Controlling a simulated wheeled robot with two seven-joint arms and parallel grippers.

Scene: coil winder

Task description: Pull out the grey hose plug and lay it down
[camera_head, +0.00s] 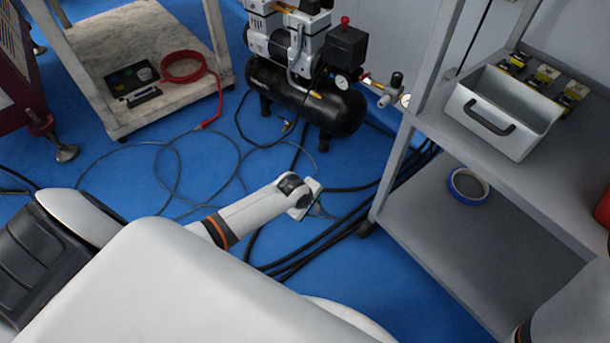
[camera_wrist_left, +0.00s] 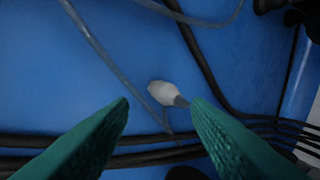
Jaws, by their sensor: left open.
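My left gripper (camera_head: 312,205) is low over the blue floor, in front of the compressor. In the left wrist view its two green fingers (camera_wrist_left: 160,104) are apart with nothing between them. A pale, rounded piece (camera_wrist_left: 163,92) with a darker grey stem shows beyond the fingertips, roughly centred in the gap. It looks like the grey hose plug, though I cannot tell whether it is seated in a hose. A thin grey hose (camera_wrist_left: 97,48) runs close by it. In the head view the plug cannot be made out around my gripper. My right gripper is out of view.
Thick black cables (camera_head: 290,262) cross the floor beside my left gripper. The compressor (camera_head: 310,95) stands behind it. A grey shelf unit (camera_head: 450,250) with a white bin (camera_head: 505,110) and a blue tape roll (camera_head: 468,186) is at the right. A cart (camera_head: 130,40) carries a red hose (camera_head: 183,67).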

